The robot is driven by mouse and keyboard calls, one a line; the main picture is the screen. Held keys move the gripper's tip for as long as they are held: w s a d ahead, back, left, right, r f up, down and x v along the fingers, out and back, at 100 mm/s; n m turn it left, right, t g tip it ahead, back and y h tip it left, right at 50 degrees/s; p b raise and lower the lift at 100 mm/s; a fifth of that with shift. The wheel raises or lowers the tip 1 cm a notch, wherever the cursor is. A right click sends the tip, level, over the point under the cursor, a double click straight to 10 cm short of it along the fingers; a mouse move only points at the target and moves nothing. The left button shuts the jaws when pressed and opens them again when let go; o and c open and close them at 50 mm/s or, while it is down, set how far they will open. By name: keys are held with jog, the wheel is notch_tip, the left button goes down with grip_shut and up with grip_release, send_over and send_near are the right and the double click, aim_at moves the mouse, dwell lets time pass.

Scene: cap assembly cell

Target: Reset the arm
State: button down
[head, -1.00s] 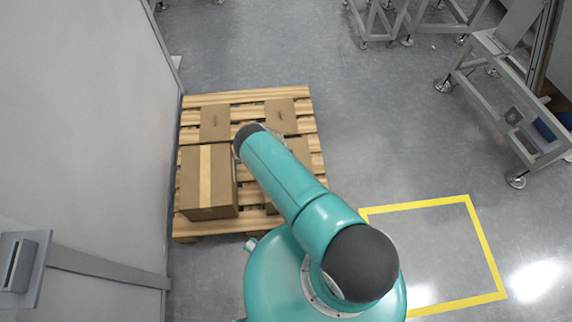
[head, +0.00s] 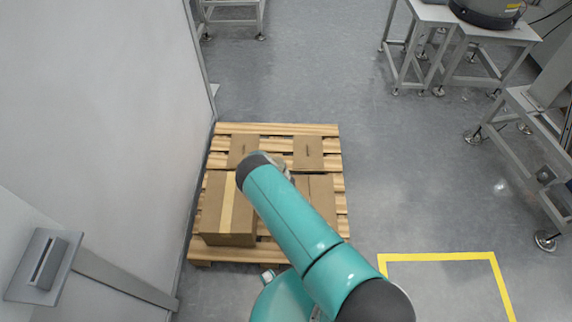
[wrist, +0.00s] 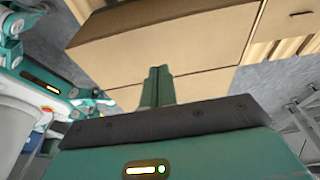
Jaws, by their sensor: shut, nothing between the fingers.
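My gripper (wrist: 157,85) shows in the wrist view with its two green fingers together and nothing between them. Behind the fingers in that view is a brown cardboard box (wrist: 165,40). I cannot tell whether the fingers touch it. In the head view my teal arm reaches over a wooden pallet (head: 275,128), and the gripper end is hidden behind the arm. A taped cardboard box (head: 228,210) stands at the pallet's front left. Another box (head: 322,195) is at the front right, partly behind my arm. Two flatter-looking boxes (head: 243,150) (head: 308,152) are at the back.
A white wall (head: 110,120) runs along the left of the pallet, with a grey bracket (head: 45,265) on it. Metal stands (head: 435,50) stand at the upper right. A yellow floor outline (head: 440,257) lies at the lower right. The grey floor between them is clear.

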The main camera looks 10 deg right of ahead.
jog(key=w+a+r+n+t+y, duration=0.1)
jog(key=w+r+n, duration=0.15)
jog(key=r, duration=1.45)
jog(key=w+a+r+n+y, duration=0.1)
jog(key=w+r+n+y, duration=0.15)
jog(key=r, duration=1.45)
jog(key=s+r+n+t, duration=0.1)
jog(key=s+r+n, duration=0.25)
jog(key=r, duration=1.05)
jog(key=s+r+n+t, duration=0.2)
jog(key=s+r+n, duration=0.4)
jog(key=s+r, duration=1)
jog(key=s+r+n+t, duration=0.1)
jog(key=s+r+n, duration=0.1)
jog(key=s, duration=0.6)
jog(key=s+d+r+n+t, duration=0.1)
jog(key=s+r+n, duration=0.2)
jog(key=s, duration=0.4)
jog(key=shift+s+d+r+n+h, duration=0.2)
jog(key=shift+s+n+h, duration=0.2)
jog(key=shift+n, duration=0.15)
